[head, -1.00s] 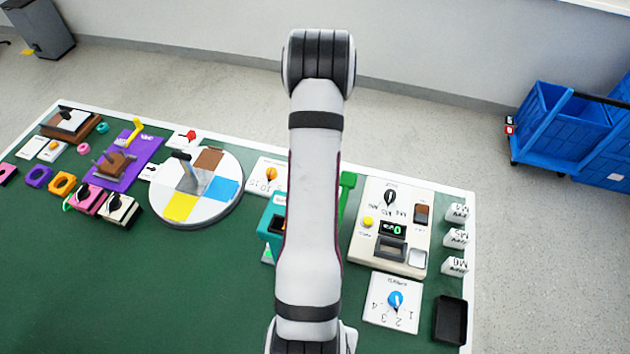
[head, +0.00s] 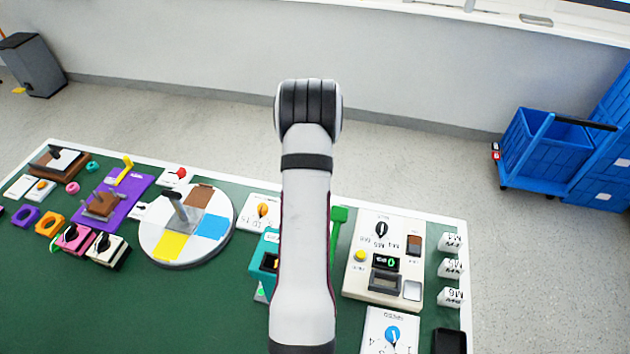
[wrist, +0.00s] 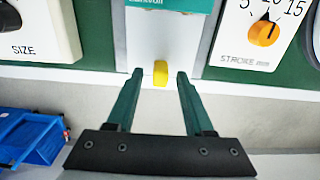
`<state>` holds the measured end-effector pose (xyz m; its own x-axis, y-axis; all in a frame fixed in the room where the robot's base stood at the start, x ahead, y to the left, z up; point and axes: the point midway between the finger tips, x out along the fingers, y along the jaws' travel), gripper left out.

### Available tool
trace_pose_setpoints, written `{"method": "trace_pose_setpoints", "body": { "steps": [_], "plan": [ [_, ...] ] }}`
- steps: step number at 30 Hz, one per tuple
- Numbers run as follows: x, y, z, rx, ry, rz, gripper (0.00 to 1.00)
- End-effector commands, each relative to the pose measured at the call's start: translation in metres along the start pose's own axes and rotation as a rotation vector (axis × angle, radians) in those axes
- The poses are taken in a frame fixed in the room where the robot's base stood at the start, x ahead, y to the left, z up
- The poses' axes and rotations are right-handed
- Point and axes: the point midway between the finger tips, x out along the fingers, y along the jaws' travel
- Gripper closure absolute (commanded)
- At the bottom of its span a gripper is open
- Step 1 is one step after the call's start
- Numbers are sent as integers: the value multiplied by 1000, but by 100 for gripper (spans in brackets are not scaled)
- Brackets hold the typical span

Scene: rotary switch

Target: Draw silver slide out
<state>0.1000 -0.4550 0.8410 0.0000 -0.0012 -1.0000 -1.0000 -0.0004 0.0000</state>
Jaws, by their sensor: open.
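In the wrist view, a flat silver-grey piece (wrist: 160,42), which looks like the silver slide, comes out from under a teal housing (wrist: 168,4). A small yellow knob (wrist: 160,73) is at its near end. My gripper (wrist: 159,76) is open, with one dark green finger on each side of the yellow knob. Gaps show between knob and fingers, and the gripper looks empty. In the head view, my arm covers much of the teal housing (head: 264,255), and hides my gripper and the slide.
In the wrist view, an orange STROKE dial (wrist: 264,31) is to the right and a white SIZE panel (wrist: 45,35) to the left. Blue crates (head: 545,150) stand off the table.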

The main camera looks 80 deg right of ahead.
Motion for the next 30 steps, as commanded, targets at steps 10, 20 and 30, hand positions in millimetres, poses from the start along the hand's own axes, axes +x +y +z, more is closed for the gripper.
{"method": "trace_pose_setpoints", "body": {
  "steps": [10, 20, 30],
  "plan": [
    [-86, 0, -1, 0, 7, -1, 48],
    [-152, 0, 0, 0, 3, -1, 48],
    [-155, 0, 0, 0, 1, 0, 48]
  ]
}}
